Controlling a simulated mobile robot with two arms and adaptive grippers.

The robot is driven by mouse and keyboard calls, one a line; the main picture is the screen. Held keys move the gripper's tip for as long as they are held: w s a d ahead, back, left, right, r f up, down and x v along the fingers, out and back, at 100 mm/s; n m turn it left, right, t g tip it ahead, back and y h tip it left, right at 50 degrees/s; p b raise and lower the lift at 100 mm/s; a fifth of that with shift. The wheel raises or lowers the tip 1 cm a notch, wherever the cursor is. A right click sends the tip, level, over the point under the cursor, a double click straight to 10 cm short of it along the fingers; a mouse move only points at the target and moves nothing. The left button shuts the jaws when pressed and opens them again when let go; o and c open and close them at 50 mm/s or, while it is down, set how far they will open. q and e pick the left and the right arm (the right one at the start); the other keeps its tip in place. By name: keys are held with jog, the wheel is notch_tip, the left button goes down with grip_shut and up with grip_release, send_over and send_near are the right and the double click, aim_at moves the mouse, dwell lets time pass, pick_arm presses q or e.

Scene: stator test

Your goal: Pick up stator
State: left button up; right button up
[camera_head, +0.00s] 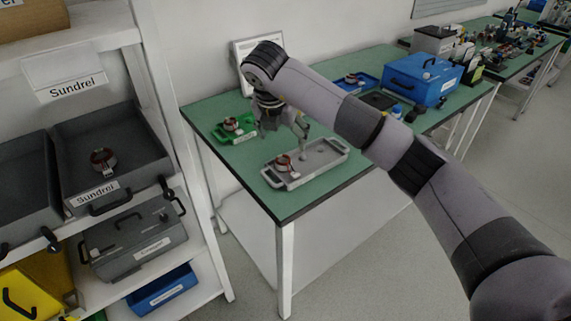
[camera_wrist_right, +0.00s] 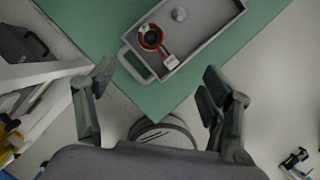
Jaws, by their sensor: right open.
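A red and dark ring-shaped stator (camera_head: 283,163) with a white tag lies in the left end of a grey tray (camera_head: 332,163) on the green table. In the right wrist view the stator (camera_wrist_right: 151,37) is near the tray's corner, ahead of the fingers. Similar stators are in a green tray (camera_head: 231,124) and in a dark shelf bin (camera_head: 103,160). My right gripper (camera_head: 284,128) is open and empty above the table, beyond the grey tray in the head view. In the right wrist view its spread fingers (camera_wrist_right: 160,69) have nothing between them. My left gripper is not in view.
A shelf rack (camera_head: 165,100) with bins and cases stands left of the table (camera_head: 300,205). A white panel (camera_head: 243,55) stands at the table's back. A blue case (camera_head: 423,79) and a blue tray (camera_head: 352,84) are farther along. The table's near corner is clear.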

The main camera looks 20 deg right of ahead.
jog(key=p, duration=0.1)
send_near(285, 159)
jog(key=shift+s+d+f, duration=0.2)
jog(key=shift+s+f, duration=0.15)
jog(key=shift+f, duration=0.2)
jog(key=shift+s+d+f, duration=0.2)
jog(key=shift+s+f, duration=0.15)
jog(key=shift+f, duration=0.15)
jog(key=x, duration=0.3)
jog(key=p+x, duration=0.1)
jog(key=shift+w+a+f, duration=0.25)
jog(key=shift+w+f, duration=0.05)
jog(key=shift+w+d+f, duration=0.1)
jog(key=shift+w+f, duration=0.05)
jog(key=shift+f, duration=0.3)
jog(key=c, duration=1.6)
